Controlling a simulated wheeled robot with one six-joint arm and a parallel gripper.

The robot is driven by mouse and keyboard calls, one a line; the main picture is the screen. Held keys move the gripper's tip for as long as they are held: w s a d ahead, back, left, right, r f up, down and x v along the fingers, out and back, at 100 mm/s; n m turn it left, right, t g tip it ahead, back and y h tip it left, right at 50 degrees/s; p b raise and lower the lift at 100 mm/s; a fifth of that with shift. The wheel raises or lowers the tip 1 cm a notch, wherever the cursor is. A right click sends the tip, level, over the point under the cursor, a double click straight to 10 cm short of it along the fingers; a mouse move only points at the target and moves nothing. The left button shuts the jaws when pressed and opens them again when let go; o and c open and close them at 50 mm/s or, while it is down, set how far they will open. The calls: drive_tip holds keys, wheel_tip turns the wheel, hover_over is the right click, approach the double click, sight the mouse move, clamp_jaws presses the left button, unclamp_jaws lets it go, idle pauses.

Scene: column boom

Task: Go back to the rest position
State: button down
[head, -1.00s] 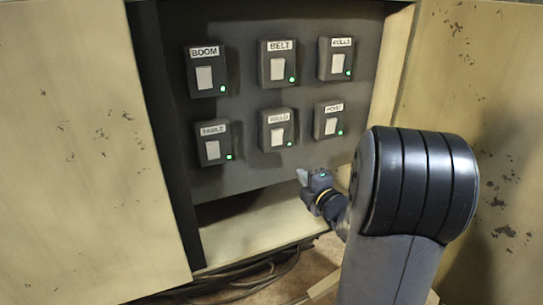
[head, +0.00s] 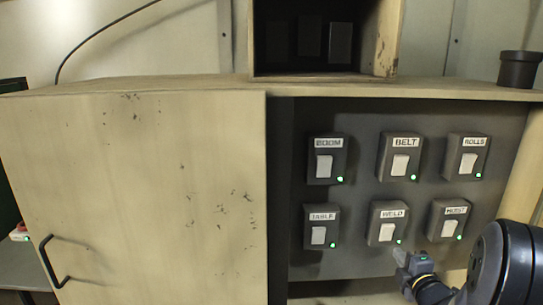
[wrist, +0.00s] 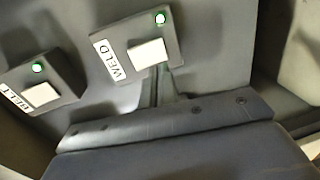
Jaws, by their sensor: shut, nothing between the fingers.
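My gripper (head: 401,255) is shut and empty, in front of the switch panel (head: 370,270). In the head view its tip is just below the lower right corner of the WELD switch (head: 387,233). In the wrist view the gripper body fills the bottom, and the narrow fingers (wrist: 165,88) point at the panel just below the WELD switch (wrist: 150,53). I cannot tell for sure whether they touch anything. The BELT switch (wrist: 41,95) is at the left of the wrist view. The WELD light is green.
The BOOM (head: 324,166), BELT (head: 400,164), ROLLS (head: 468,162), TABLE (head: 318,235) and HOIST (head: 450,229) switches also show green lights. A cabinet door (head: 150,190) stands left. An open box (head: 385,40) and a dark cup (head: 519,70) are on top.

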drive_tip(key=s, duration=0.3)
drive_tip(key=shift+s+r+b, duration=0.1)
drive_tip(key=shift+s+b, duration=0.2)
drive_tip(key=shift+b, duration=0.1)
